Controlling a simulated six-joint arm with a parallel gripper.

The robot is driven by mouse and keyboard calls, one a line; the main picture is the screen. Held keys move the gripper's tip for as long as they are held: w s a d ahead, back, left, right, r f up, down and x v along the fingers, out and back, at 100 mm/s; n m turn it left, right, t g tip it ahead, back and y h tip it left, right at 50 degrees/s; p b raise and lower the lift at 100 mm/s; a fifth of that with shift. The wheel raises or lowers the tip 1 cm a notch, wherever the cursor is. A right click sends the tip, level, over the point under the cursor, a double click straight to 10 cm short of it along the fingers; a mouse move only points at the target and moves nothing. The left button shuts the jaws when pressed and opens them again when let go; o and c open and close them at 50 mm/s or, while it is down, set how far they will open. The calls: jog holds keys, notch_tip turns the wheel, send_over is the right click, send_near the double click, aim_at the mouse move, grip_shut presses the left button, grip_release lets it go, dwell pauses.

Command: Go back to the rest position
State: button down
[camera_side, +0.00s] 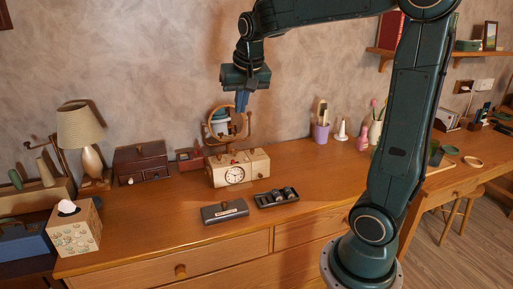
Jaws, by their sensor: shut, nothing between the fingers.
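My gripper (242,101) hangs from my dark green arm in the upper middle of the side view. Its fingers point down and are shut with nothing between them. It is in the air above the dresser top (330,185), apart from everything on it. In the picture it overlaps the upper part of a round mirror (215,124) in a wooden frame. A pale wooden box with a clock face (235,174) stands below it on the dresser.
A dark lidded case (224,212) and a black tray with round items (277,198) lie in front of the clock box. A lamp (80,128), tissue box (74,232) and dark chest (141,160) stand left. Wall shelves are upper right.

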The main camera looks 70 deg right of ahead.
jog(key=s+a+f+n+t+y, duration=0.2)
jog(key=s+a+n, duration=0.7)
jog(key=s+a, duration=0.5)
jog(key=s+f, duration=0.1)
jog(key=s, duration=0.2)
jog(key=shift+s+f+y, duration=0.3)
jog(key=shift+s+y, duration=0.05)
jog(key=shift+y, duration=0.05)
